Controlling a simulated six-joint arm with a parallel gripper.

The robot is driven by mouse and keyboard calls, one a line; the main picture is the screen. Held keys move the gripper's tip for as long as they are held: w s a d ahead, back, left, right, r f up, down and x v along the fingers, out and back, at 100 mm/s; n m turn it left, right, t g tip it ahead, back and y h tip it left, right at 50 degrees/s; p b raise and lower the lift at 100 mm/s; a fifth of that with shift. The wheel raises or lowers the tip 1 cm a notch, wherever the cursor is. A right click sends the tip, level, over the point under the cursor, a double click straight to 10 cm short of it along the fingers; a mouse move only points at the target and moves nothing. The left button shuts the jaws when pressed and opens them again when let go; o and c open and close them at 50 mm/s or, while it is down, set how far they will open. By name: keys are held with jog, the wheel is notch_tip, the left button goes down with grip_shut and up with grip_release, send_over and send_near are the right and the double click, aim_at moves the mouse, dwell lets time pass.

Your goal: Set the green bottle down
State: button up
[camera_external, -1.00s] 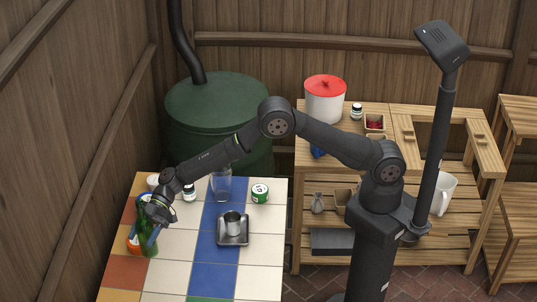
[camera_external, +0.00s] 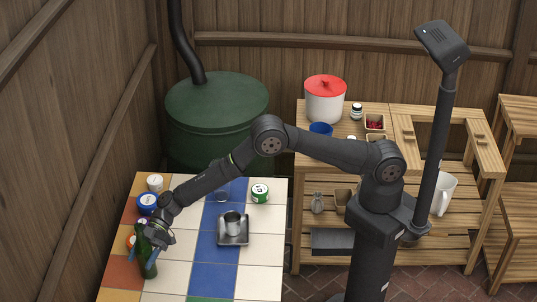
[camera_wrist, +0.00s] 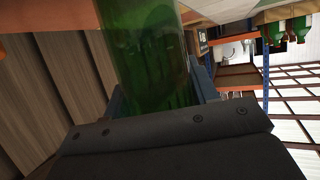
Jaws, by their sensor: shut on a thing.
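The green bottle (camera_external: 147,262) is at the left edge of the tiled table, roughly upright with a slight tilt. My gripper (camera_external: 156,241) is shut around it. In the wrist view the bottle's green glass (camera_wrist: 148,55) sits between the two fingers (camera_wrist: 160,95). The gripper hides part of the bottle in the external view. I cannot tell whether its base touches the tiles.
The tiled table (camera_external: 262,281) is clear at the front and right. A metal cup on a square tray (camera_external: 233,240) stands mid-table.

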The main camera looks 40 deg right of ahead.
jog(key=o, duration=1.1)
jog(key=shift+r, duration=0.15)
jog(key=v, duration=1.2)
jog(key=shift+w, duration=0.1)
